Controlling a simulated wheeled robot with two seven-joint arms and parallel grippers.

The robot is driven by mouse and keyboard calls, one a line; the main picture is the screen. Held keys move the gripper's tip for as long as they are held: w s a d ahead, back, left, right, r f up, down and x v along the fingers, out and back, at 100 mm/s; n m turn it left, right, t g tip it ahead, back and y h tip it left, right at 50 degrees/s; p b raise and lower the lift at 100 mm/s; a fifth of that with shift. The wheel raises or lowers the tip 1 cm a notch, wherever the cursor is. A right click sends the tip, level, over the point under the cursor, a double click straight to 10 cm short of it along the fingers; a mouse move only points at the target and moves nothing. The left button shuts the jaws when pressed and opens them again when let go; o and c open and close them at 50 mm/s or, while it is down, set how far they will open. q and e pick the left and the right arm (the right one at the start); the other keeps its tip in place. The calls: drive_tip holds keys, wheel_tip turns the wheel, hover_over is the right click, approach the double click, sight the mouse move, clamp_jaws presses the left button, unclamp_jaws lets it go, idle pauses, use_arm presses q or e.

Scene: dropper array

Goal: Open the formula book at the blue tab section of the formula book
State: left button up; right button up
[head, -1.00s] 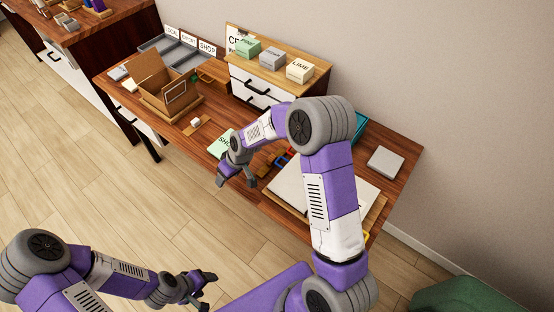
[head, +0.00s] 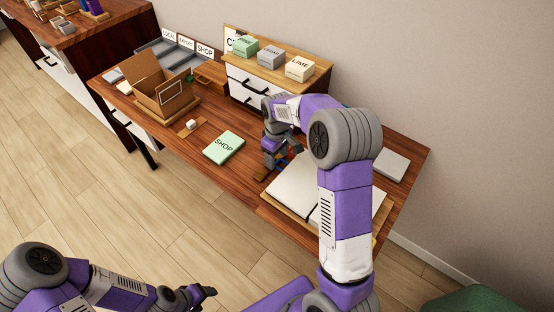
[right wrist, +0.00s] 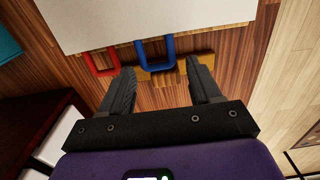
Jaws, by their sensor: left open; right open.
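The formula book (head: 291,187) is a pale, flat book on a wooden base at the right part of the desk. My right arm hides part of it. In the right wrist view its pale edge (right wrist: 160,20) crosses the top, with a red loop tab (right wrist: 101,62) and a blue loop tab (right wrist: 156,52) sticking out. My right gripper (head: 270,171) is open beside the book's tab edge. In the right wrist view its fingers (right wrist: 160,68) stand on either side of the blue tab, with nothing gripped. My left gripper (head: 208,292) is open and empty, away from the desk.
An open cardboard box (head: 162,87), a small drawer cabinet (head: 249,82) with labelled blocks on top, and a grey tray (head: 160,50) stand further back. A grey block (head: 392,164) lies at the right.

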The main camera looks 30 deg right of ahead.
drive_tip(key=shift+f, duration=0.45)
clamp_jaws()
drive_tip(key=shift+a, duration=0.1)
drive_tip(key=shift+r, duration=0.1)
